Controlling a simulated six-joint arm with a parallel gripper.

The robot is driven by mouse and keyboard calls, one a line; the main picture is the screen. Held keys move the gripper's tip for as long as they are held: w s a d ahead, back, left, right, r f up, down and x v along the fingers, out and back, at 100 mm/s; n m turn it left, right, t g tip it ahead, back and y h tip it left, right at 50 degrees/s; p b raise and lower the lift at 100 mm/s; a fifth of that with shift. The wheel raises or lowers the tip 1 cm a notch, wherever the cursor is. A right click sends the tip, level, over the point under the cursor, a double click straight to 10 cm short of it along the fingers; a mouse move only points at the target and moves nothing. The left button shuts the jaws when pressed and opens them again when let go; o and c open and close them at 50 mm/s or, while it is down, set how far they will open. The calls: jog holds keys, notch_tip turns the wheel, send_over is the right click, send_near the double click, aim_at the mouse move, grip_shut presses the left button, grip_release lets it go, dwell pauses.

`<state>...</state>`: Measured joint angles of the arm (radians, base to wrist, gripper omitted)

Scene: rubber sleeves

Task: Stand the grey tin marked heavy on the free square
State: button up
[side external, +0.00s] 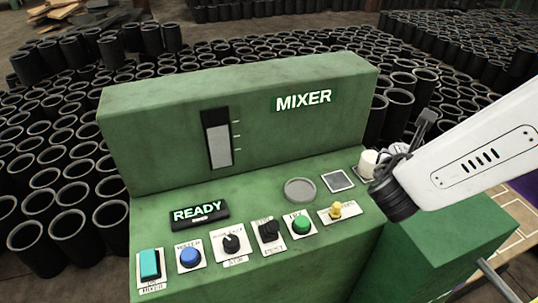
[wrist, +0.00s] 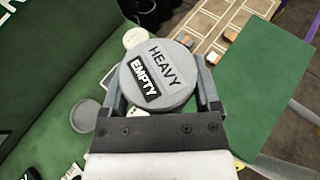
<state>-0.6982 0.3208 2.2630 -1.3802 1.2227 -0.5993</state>
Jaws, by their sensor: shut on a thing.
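The grey tin (wrist: 160,76) fills the middle of the wrist view, its round top marked HEAVY and, on a black label, EMPTY. My gripper (wrist: 162,88) is shut on it, one finger on each side. In the side external view my white arm reaches in from the right and largely hides the gripper and tin. A dark grey square with a pale border (side external: 338,181) lies bare on the green mixer panel, left of my gripper. In the wrist view the tin and left finger partly cover that area.
A white cylinder (side external: 370,161) stands just right of the square. A flat grey disc (side external: 300,190) lies to its left. The upright mixer housing (side external: 240,110) rises behind.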

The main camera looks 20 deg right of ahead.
jog(key=shift+f, duration=0.55)
jog(key=w+a+f, duration=0.2)
jog(key=w+f, duration=0.2)
jog(key=w, duration=0.5)
send_over(338, 180)
jog(key=f, duration=0.2)
jog(key=s+f, duration=0.1)
jog(key=f, duration=0.1)
jog(key=shift+f, duration=0.4)
jog(key=shift+w+f, duration=0.25)
jog(key=shift+w, duration=0.05)
jog(key=shift+w+f, duration=0.2)
jog(key=shift+f, duration=1.65)
jog(key=shift+f, duration=0.1)
